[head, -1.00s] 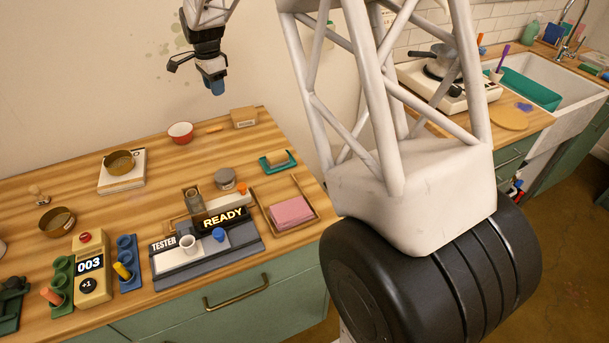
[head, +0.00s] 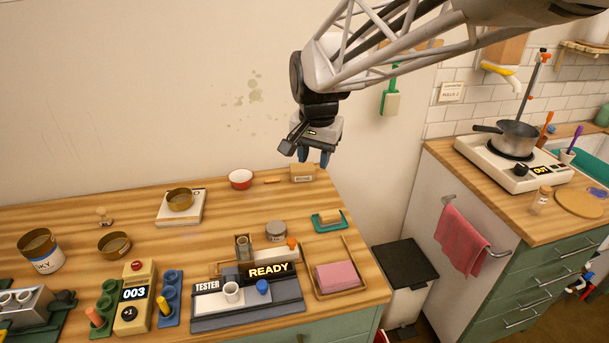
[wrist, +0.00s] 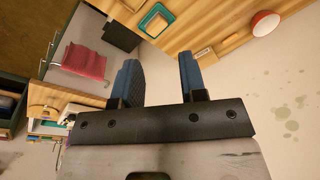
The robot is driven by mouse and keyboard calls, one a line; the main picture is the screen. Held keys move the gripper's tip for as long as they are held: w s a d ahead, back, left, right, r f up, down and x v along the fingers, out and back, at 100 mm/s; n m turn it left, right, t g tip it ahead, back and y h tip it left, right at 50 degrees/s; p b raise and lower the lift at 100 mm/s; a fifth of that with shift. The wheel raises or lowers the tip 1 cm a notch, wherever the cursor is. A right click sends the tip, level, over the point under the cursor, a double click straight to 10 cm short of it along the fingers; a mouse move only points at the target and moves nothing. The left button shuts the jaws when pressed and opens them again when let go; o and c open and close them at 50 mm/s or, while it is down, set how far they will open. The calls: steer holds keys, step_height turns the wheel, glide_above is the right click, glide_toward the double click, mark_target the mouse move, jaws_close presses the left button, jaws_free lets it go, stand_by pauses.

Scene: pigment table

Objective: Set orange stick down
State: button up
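A counter device reading 003 (head: 134,295) and a blue holder with a yellow stick (head: 168,300) stand beside the green holder. The tester (head: 247,305) reads READY. A cardboard box (head: 302,173) and red bowl (head: 241,179) stand at the back.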

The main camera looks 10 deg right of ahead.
steer(key=s+f+n, duration=0.2)
steer(key=s+n, duration=0.1)
steer(key=s, duration=0.8)
steer(key=s+d+f+n+t, duration=0.1)
steer(key=s+n, duration=0.3)
steer(key=s, duration=0.8)
steer(key=shift+s+f, duration=0.15)
steer(key=shift+f, duration=0.2)
